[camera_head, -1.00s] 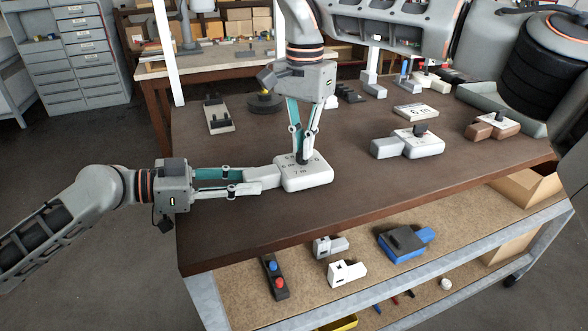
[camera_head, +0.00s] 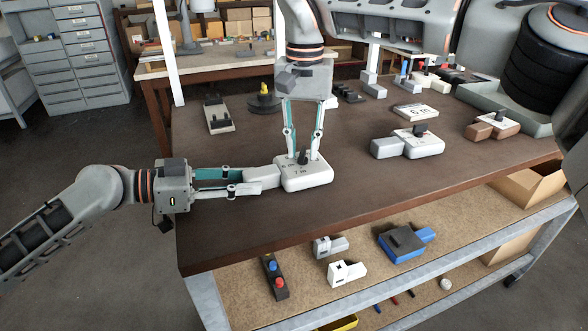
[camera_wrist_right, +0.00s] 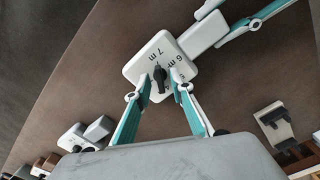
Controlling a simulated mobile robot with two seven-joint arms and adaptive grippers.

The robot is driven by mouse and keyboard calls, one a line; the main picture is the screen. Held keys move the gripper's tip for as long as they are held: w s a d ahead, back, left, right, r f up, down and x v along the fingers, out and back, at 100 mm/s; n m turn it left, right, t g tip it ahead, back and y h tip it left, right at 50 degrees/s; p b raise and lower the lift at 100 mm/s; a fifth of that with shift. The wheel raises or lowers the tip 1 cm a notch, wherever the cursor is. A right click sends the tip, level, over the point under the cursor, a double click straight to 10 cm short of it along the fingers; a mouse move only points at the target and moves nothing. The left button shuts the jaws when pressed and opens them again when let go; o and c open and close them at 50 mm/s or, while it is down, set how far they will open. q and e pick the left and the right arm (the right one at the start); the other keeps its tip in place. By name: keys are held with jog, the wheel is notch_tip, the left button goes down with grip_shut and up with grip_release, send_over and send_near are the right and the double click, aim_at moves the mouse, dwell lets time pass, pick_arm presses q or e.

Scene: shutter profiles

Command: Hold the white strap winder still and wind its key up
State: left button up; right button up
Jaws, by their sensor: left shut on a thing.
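The white strap winder (camera_head: 318,179) lies on the brown bench top, its paler end block (camera_head: 264,176) toward the left. Its top has black length marks; "6 m" and "7 m" read in the right wrist view (camera_wrist_right: 137,68). The black key (camera_head: 303,157) stands up from its top, also in the right wrist view (camera_wrist_right: 159,76). My left gripper (camera_head: 256,179) is shut on the end block from the side. My right gripper (camera_head: 302,153) points down over the winder, open, with one finger on each side of the key and gaps between.
Another white winder with a grey block (camera_head: 425,146) stands to the right, and one with brown blocks (camera_head: 492,127) beyond it. A "6 m" card (camera_head: 415,112) and a dark-and-white fixture (camera_head: 218,117) lie further back. The bench front edge is clear.

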aim_at(303, 149)
jog(key=shift+r, duration=3)
